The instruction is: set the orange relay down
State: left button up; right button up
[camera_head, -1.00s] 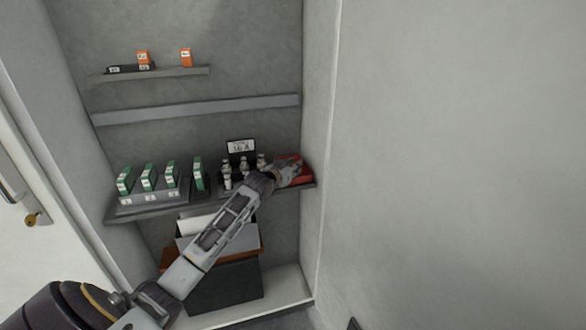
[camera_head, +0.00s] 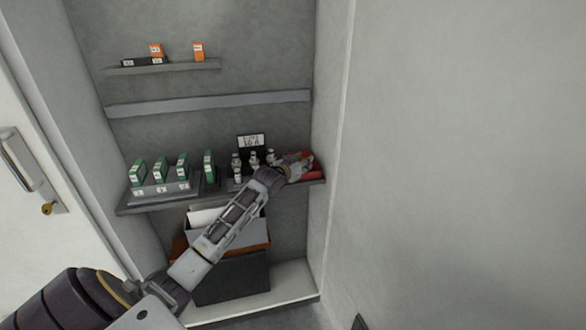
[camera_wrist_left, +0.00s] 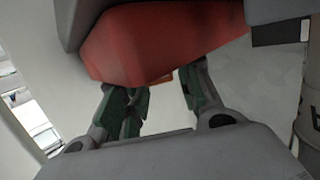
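My left gripper (camera_head: 303,166) reaches to the right end of the middle shelf, at a red tray-like object (camera_head: 312,174). In the left wrist view this red object (camera_wrist_left: 160,45) fills the top and hides the fingertips. Two other orange relays stand on the upper shelf, a left one (camera_head: 156,50) and a right one (camera_head: 198,51). My right gripper is not in view.
The middle shelf (camera_head: 132,208) also carries several green-and-white relays (camera_head: 160,168), small bottle-like items (camera_head: 254,159) and a white sign (camera_head: 250,140). A grey wall (camera_head: 328,110) rises close on the right. A dark box (camera_head: 232,280) stands below. The upper shelf (camera_head: 180,66) has bare room.

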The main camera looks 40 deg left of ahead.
pick_arm(q)
jog(key=v, duration=1.1)
jog(key=shift+s+p, duration=0.3)
jog(key=shift+s, duration=0.15)
dwell(0.9)
